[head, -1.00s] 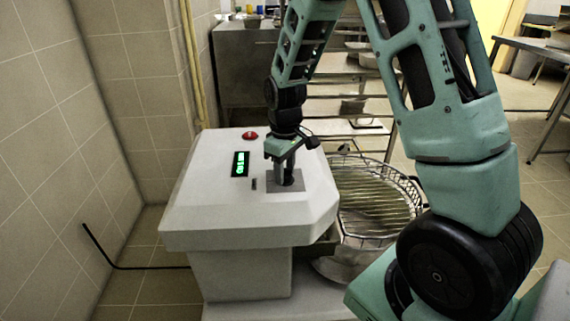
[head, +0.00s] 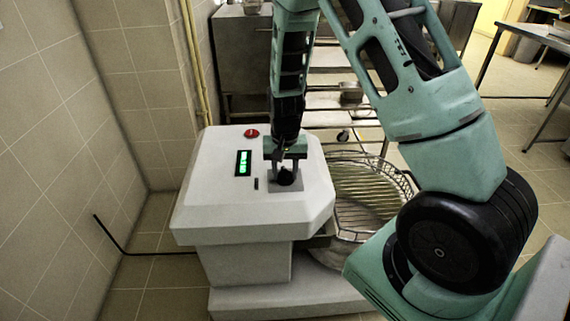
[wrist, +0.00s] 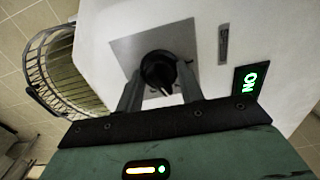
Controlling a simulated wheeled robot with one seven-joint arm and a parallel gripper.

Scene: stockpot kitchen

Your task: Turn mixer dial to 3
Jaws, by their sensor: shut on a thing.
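The mixer (head: 250,225) is a pale grey housing with a green-lit display (head: 243,163) and a red button (head: 251,133) on its top. Its black dial (head: 287,178) sits on a square grey plate and also shows in the wrist view (wrist: 157,68). My gripper (head: 286,171) reaches down from above and is shut on the dial, with one finger on each side of it in the wrist view (wrist: 158,85). The lit display in the wrist view (wrist: 249,84) appears to read "NO" or "ON" turned over. I cannot read the dial's number.
A wire guard (head: 365,190) over the bowl stands to the right of the mixer. A tiled wall (head: 50,150) is close on the left. Metal shelving (head: 350,95) stands behind, and a metal table (head: 545,40) is at the far right.

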